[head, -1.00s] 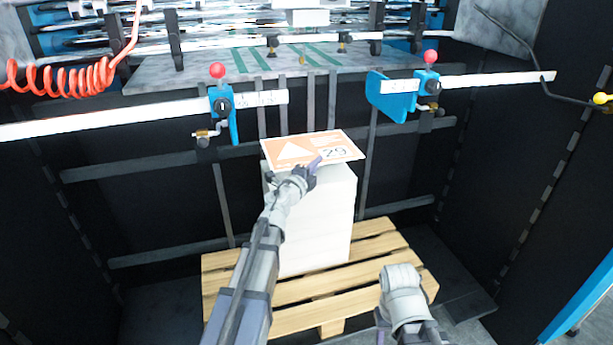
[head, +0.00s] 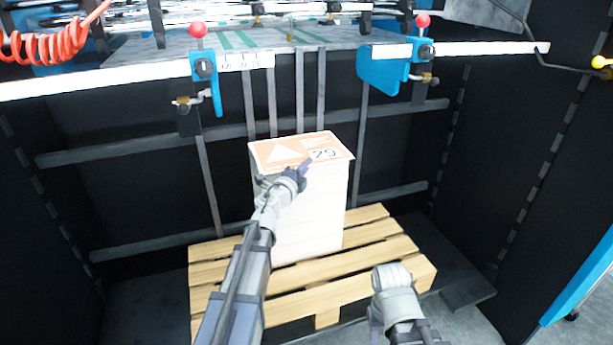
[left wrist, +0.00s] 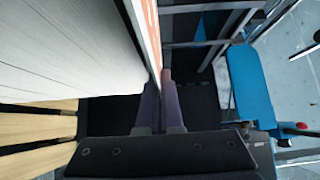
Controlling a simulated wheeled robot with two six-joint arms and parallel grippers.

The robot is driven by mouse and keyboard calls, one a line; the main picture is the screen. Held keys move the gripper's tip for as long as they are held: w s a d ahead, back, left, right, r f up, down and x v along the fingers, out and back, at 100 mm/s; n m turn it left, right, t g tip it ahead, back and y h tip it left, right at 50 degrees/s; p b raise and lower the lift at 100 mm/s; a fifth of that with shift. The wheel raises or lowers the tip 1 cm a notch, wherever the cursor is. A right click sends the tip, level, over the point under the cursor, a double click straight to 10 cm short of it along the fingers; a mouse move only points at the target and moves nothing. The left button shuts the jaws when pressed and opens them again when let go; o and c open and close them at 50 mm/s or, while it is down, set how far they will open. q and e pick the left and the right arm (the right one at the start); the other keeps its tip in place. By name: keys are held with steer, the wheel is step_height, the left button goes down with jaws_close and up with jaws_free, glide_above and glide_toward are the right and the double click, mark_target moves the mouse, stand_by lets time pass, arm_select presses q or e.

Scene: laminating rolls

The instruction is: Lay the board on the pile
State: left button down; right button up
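The board (head: 275,152) is a flat orange and white sheet with a white triangle and the number 29. In the head view it lies over the top of the white pile (head: 310,215), nearly lined up with it. In the left wrist view the board (left wrist: 151,35) shows edge-on, close along the pile's top (left wrist: 70,45); I cannot tell whether they touch all over. My left gripper (head: 306,169) is at the board's front edge. In the left wrist view its fingers (left wrist: 160,100) are closed on that edge. My right arm shows at the lower right, its fingers out of sight.
The pile stands on a wooden pallet (head: 290,290) inside a dark bay. Above and behind are a white rail (head: 100,80), a blue stop plate (head: 380,72) and a grey feed table (head: 165,52). A red coiled hose (head: 45,42) hangs at upper left.

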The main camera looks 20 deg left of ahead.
arm_select(q)
steer(key=shift+f, duration=0.7)
steer(key=shift+f+b, duration=0.25)
steer(key=shift+b, duration=0.2)
steer(key=c, duration=1.1)
jaws_free()
steer(key=shift+r, duration=0.1)
steer(key=s, duration=0.4)
steer(key=s+a, duration=0.1)
steer(key=s, duration=0.3)
steer(key=s+a, duration=0.1)
steer(key=s, duration=0.2)
steer(key=shift+s+r, duration=0.15)
steer(key=shift+s, duration=0.25)
